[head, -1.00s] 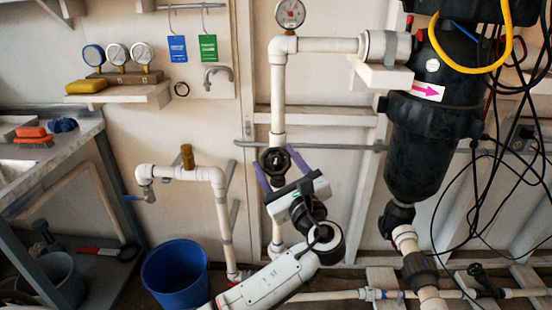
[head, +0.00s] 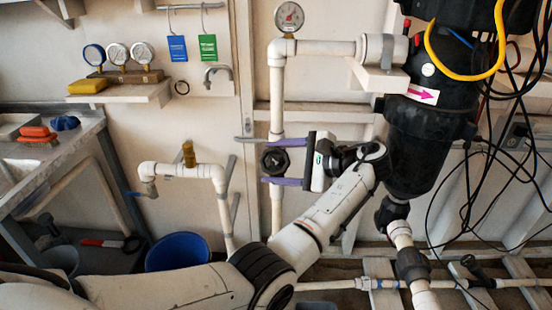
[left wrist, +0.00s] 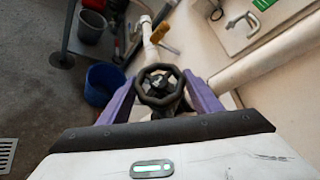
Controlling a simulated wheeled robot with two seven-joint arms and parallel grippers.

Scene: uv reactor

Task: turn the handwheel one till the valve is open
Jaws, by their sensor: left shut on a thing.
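The handwheel (head: 275,161) is a small black wheel on the white vertical pipe below the pressure gauge. My left gripper (head: 264,162) reaches it from the right, with one purple finger above the wheel and one below. It is shut on the wheel's rim. In the left wrist view the black spoked handwheel (left wrist: 158,85) sits between the two purple fingers of my left gripper (left wrist: 160,92). The valve body behind the wheel is mostly hidden. My right gripper is not in view.
A pressure gauge (head: 289,17) tops the white pipe. A black reactor vessel (head: 420,150) with hanging cables stands close right of my left wrist. A blue bucket (head: 177,251) is on the floor at left, below a shelf with gauges (head: 118,54). The wall left of the wheel is fairly clear.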

